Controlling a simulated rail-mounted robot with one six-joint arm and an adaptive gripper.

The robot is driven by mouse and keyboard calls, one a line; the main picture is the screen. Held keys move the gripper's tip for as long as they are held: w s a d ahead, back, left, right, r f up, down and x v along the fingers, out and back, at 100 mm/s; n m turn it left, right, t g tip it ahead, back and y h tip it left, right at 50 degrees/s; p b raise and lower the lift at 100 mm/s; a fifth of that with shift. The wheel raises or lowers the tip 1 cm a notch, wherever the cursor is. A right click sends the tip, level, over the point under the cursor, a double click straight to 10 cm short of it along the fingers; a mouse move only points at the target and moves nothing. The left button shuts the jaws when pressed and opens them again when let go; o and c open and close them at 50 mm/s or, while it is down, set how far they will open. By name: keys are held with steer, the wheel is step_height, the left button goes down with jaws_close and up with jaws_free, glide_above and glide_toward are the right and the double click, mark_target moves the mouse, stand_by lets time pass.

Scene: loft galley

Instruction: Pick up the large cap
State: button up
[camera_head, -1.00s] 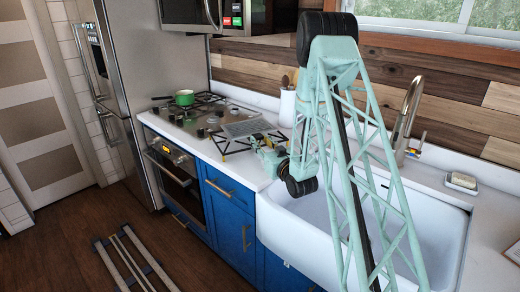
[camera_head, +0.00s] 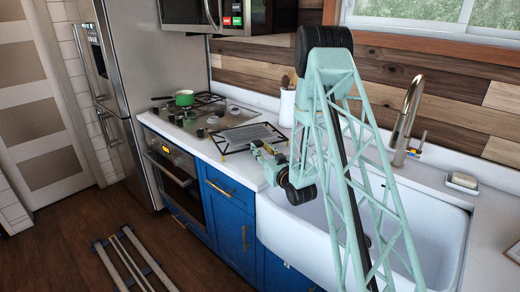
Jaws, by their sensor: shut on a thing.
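My gripper (camera_head: 258,150) is small in view, over the counter near the sink's left front corner. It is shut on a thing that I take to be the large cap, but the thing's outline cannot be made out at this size. The gripper appears just in front of a dark rack with a grey panel (camera_head: 250,134) lying on the counter. I cannot tell the height of the gripper above the counter.
The gas cooktop (camera_head: 180,125) is at the left, with a green pan (camera_head: 184,97) on its back grate. The white sink (camera_head: 300,228) lies under my arm. A faucet (camera_head: 407,115) and soap dish (camera_head: 462,182) stand at the right. A utensil crock (camera_head: 287,107) is behind.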

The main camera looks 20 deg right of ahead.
steer(key=shift+f+b, duration=0.55)
steer(key=shift+b, duration=0.2)
steer(key=o, duration=0.9)
steer(key=shift+r+p, duration=0.45)
steer(key=shift+p, duration=0.05)
steer(key=shift+r, duration=0.1)
steer(key=shift+s+p, duration=0.1)
steer(key=shift+p, duration=0.25)
steer(key=s, duration=1.1)
steer(key=shift+s, duration=0.4)
